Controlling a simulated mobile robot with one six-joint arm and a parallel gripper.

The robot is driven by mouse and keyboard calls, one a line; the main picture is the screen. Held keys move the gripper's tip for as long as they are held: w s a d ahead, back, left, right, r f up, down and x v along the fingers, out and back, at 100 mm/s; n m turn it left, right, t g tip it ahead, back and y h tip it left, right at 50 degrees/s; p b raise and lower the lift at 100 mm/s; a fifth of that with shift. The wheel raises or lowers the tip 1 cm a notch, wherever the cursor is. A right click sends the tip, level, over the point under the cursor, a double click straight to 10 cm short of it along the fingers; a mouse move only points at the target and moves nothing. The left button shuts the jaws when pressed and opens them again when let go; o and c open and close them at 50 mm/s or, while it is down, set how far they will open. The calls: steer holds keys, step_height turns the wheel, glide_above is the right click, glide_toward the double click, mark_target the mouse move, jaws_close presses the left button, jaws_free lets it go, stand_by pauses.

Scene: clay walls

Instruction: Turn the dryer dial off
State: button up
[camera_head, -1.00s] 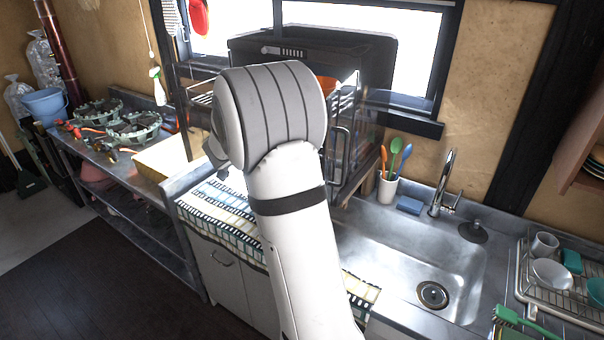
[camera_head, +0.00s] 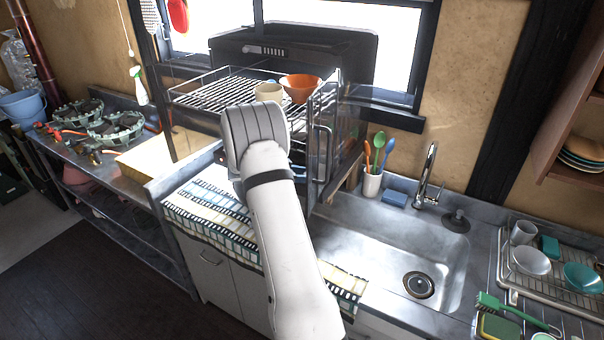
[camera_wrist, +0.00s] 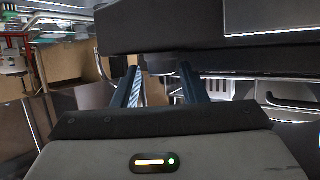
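The dish dryer (camera_head: 345,62) is the black unit by the window, with a wire rack (camera_head: 210,92) extended from its front. Its dial cannot be made out in the head view; my arm covers part of the dryer's lower front. In the wrist view, dark panels (camera_wrist: 165,25), apparently of the dryer, fill the top. A small dark part beneath them, beyond my fingertips, may be the dial, but I cannot tell. My gripper (camera_wrist: 158,78) has its two fingers apart with nothing visibly held. It is hidden behind my arm in the head view.
An orange bowl (camera_head: 301,88) and a cream cup (camera_head: 268,91) sit on the rack. A utensil cup (camera_head: 372,185), faucet (camera_head: 428,175) and sink (camera_head: 390,245) are to the right. A patterned cloth (camera_head: 210,215) lies on the counter below my arm.

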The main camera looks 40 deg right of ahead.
steer(key=shift+s+d+f, duration=0.1)
steer(key=shift+d+f, duration=0.05)
steer(key=shift+d, duration=0.25)
steer(key=shift+c, duration=0.5)
